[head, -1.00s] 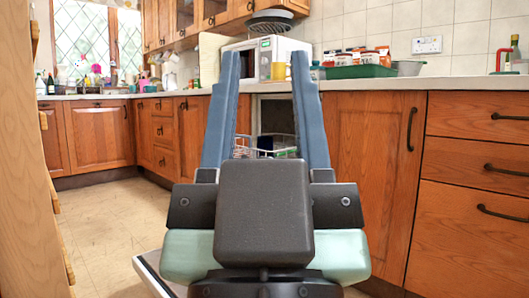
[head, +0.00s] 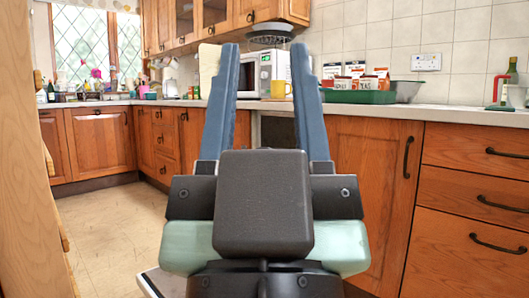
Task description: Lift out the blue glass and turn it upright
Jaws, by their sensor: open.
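My gripper (head: 268,46) fills the middle of the head view, its two long blue fingers pointing up and spread apart with nothing between them. The dark wrist block hides what lies straight ahead and low. Behind the fingers is a dark opening (head: 278,131) under the counter, only its upper part showing. The blue glass is not visible now. The wire rack is also hidden behind my gripper.
A microwave (head: 255,72) and a yellow mug (head: 280,89) stand on the counter behind the fingers. A green tray (head: 357,97) with packets is to the right. A wooden panel (head: 18,160) stands close at left. Floor (head: 105,225) is clear at left.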

